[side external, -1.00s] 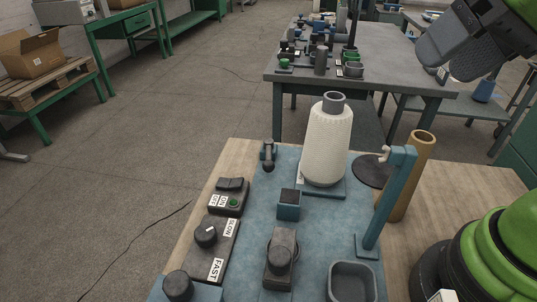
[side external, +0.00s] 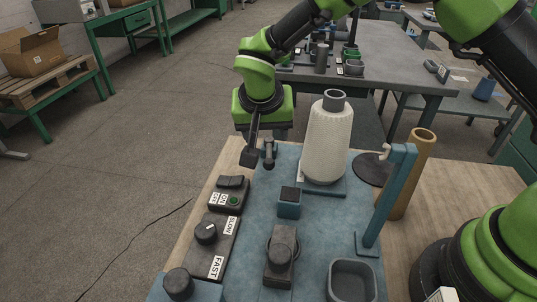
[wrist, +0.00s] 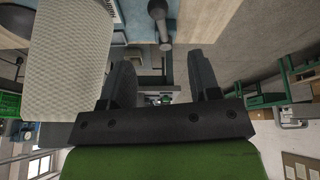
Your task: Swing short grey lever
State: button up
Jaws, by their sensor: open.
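The short grey lever (side external: 268,152) stands at the far left corner of the blue machine bed. In the wrist view the lever (wrist: 159,14) shows at the top, its round end just beyond and between my fingertips. My gripper (side external: 251,156) is pointed down beside the lever, close on its left in the side view. In the wrist view my gripper (wrist: 161,72) has its two fingers spread wide, with nothing between them. I cannot tell whether a finger touches the lever.
A white yarn cone (side external: 328,138) stands right of the lever and looms at left in the wrist view (wrist: 70,50). The switch box (side external: 229,195) and speed dial box (side external: 212,243) lie nearer. A blue post (side external: 387,205) and brown tube (side external: 412,175) stand right.

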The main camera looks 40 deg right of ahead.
aim_at(268, 157)
jog(key=x, duration=1)
jog(key=shift+f, duration=0.15)
jog(key=shift+a, duration=0.1)
grip_shut()
jog(key=shift+w+a+m+g+h, duration=0.25)
jog(key=shift+w+a+m+g, duration=0.15)
jog(key=shift+m, duration=0.65)
jog(key=shift+w+a+m+g+h, duration=0.3)
jog(key=shift+w+m, duration=0.2)
jog(key=shift+m, duration=0.55)
jog(key=shift+a, duration=0.15)
jog(key=shift+m, duration=0.3)
grip_release()
